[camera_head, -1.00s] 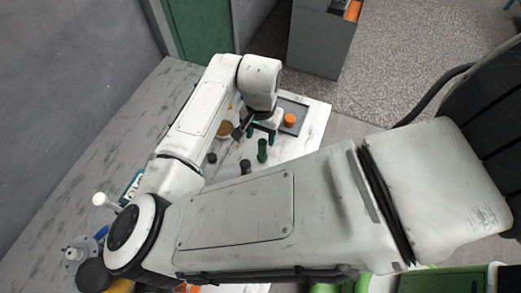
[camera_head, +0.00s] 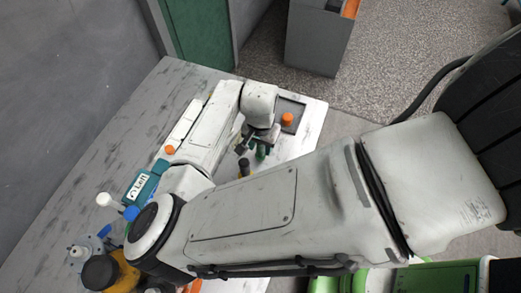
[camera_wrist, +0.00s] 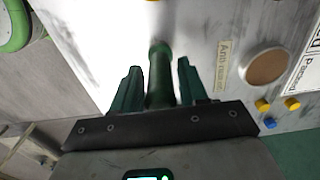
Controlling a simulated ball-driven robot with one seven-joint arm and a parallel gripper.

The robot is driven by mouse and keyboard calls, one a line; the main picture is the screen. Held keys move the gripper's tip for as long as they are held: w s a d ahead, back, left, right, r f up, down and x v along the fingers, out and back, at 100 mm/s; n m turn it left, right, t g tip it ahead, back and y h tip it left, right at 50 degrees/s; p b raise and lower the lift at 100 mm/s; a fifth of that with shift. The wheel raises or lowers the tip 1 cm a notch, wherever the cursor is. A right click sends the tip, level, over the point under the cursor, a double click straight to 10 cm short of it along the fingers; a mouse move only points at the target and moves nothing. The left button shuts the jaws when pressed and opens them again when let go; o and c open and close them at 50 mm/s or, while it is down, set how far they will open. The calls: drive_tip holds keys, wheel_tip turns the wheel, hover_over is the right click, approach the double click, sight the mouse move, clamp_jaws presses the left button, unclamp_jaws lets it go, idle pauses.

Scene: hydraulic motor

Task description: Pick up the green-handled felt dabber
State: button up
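The green handle (camera_wrist: 160,75) of the felt dabber is a dark green cylinder in the wrist view. It lies between the two green fingers of my gripper (camera_wrist: 160,85), with a visible gap on each side. In the head view my gripper (camera_head: 262,143) is over the right end of the white table, and the green handle (camera_head: 260,153) shows just beneath it, partly covered. My gripper is open. The dabber's felt end cannot be made out.
An orange-topped piece (camera_head: 287,119) sits on a dark tray (camera_head: 298,107) beyond my gripper. A dark cylinder (camera_head: 244,168) stands nearer my arm. The wrist view shows a brown disc (camera_wrist: 268,67), a paper label (camera_wrist: 223,65) and small yellow (camera_wrist: 263,105) and blue (camera_wrist: 270,122) pieces to the right.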

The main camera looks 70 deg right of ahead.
clamp_jaws()
drive_tip(key=shift+r, duration=0.1)
